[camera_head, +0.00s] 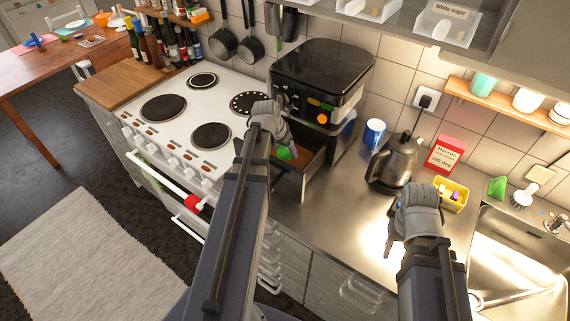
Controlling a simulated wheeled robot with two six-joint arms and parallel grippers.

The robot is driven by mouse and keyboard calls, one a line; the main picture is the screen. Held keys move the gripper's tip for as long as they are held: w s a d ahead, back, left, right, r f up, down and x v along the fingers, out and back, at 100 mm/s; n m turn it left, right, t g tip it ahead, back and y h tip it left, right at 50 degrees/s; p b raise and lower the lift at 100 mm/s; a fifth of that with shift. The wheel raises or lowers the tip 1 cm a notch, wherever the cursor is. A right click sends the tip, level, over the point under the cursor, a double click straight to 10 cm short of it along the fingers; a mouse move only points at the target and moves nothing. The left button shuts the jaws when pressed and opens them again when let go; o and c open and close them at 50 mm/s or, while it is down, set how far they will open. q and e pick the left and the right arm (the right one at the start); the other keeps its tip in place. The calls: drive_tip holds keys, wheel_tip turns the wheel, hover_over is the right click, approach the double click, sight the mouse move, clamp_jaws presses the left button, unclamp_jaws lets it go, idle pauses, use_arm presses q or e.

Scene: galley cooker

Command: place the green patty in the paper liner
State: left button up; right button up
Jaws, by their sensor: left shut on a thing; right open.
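The green patty (286,153) shows at the fingertips of my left gripper (285,146), which is shut on it. Both are over the pulled-out drawer (290,188) of the black air fryer (322,75). A brownish patch inside the drawer, just right of the patty, looks like the paper liner (302,158). My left gripper and arm hide much of the drawer's inside, and I cannot tell whether the patty touches the liner. My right gripper (391,238) is open and empty above the steel counter, in front of the kettle.
The white stove (182,105) with black plates is left of the drawer. A dark kettle (395,163), blue mug (374,132), red box (446,153) and yellow tray (460,196) stand on the counter right of the fryer. The sink (520,260) is at far right.

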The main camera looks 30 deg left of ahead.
sight(283, 152)
use_arm(q)
drive_tip(key=shift+f, duration=0.2)
use_arm(e)
drive_tip(key=shift+f, duration=0.2)
use_arm(q)
wheel_tip(283, 152, down, 4)
drive_tip(key=b, duration=0.3)
drive_tip(key=shift+r, duration=0.15)
use_arm(e)
wheel_tip(283, 152, down, 4)
drive_tip(key=shift+r, duration=0.2)
use_arm(q)
drive_tip(key=shift+b, duration=0.35)
use_arm(e)
drive_tip(key=shift+f, duration=0.1)
use_arm(q)
drive_tip(key=shift+f, duration=0.25)
use_arm(e)
drive_tip(key=shift+f, duration=0.15)
use_arm(q)
drive_tip(key=o, duration=1.4)
drive_tip(key=shift+r, duration=0.1)
drive_tip(key=shift+o, duration=0.2)
drive_tip(key=shift+r, duration=0.15)
use_arm(e)
drive_tip(key=shift+r, duration=0.25)
